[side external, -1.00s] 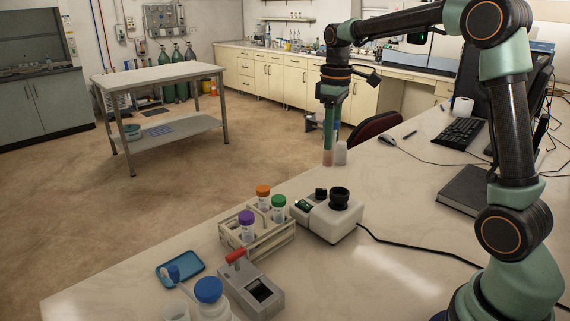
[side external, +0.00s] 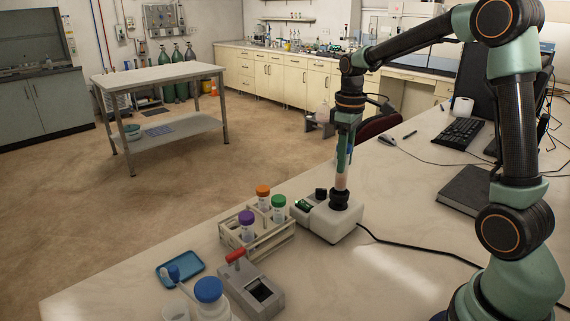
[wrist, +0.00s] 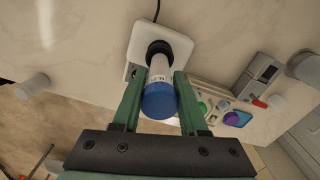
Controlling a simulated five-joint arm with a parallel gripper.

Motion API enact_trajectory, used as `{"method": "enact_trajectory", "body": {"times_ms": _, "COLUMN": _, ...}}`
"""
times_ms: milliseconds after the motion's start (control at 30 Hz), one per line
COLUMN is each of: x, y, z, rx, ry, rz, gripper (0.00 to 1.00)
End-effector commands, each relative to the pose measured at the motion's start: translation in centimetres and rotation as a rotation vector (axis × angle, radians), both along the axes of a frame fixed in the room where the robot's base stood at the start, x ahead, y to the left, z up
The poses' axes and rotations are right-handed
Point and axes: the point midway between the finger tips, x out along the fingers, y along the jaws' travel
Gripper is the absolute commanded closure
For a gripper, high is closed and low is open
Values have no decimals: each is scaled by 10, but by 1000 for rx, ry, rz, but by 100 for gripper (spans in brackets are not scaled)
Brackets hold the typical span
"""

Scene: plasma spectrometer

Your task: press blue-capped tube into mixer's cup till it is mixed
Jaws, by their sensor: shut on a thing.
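My gripper (side external: 343,160) is shut on the blue-capped tube (wrist: 159,72) and holds it upright over the mixer (side external: 322,222). In the wrist view the green fingers of my gripper (wrist: 157,82) lie on either side of the tube, with its blue cap (wrist: 160,101) toward the camera. The tube's lower end meets the mixer's black cup (side external: 338,202), which also shows in the wrist view (wrist: 158,47). The lower end is hidden at the rim, so I cannot tell how deep it sits or whether the contents are mixed.
A wooden rack (side external: 262,243) holds tubes with orange, green and purple caps left of the mixer. A grey device with a red knob (side external: 250,285), a blue tray (side external: 180,268) and a blue-lidded bottle (side external: 209,298) stand nearer. A black cable (side external: 400,246) runs right from the mixer.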

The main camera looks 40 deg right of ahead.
Motion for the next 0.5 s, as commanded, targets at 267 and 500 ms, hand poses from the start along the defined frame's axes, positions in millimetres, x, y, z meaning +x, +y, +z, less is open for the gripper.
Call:
{"method": "enact_trajectory", "body": {"times_ms": 267, "x": 0, "y": 0, "z": -7, "rx": 0, "ry": -1, "rz": 0, "gripper": 100}}
{"method": "enact_trajectory", "body": {"times_ms": 500, "x": 0, "y": 0, "z": -16, "rx": 0, "ry": 0, "rz": 0, "gripper": 100}}
